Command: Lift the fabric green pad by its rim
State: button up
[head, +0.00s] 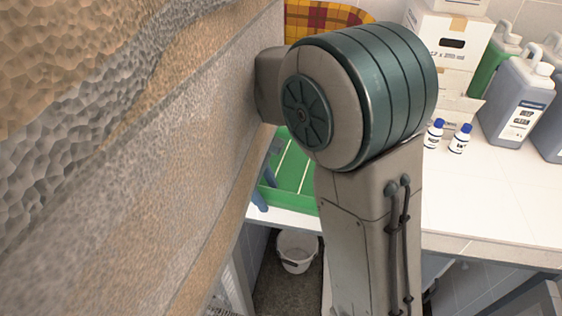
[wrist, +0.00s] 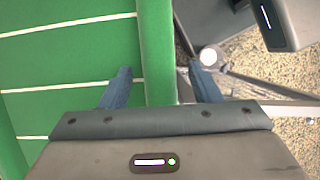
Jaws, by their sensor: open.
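The green pad (head: 291,172), with thin white lines across it, lies on the white counter in the head view, partly hidden behind my arm. In the wrist view its flat lined face (wrist: 65,65) fills the left side. Its raised, rounded green rim (wrist: 156,45) runs up the middle. My gripper (wrist: 160,70) is open, with one blue finger on the pad's inner side of the rim and the other outside it. The rim passes between the fingers, and I see a gap on the outer side. Whether the inner finger touches the pad, I cannot tell.
A large rough brown and grey surface (head: 110,170) fills the head view's left. Blue-capped bottles (head: 459,139), grey jugs (head: 515,100) and white boxes (head: 446,45) stand on the counter (head: 480,205). A white bucket (head: 297,252) sits on the floor below.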

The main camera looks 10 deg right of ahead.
jog(key=c, duration=1.2)
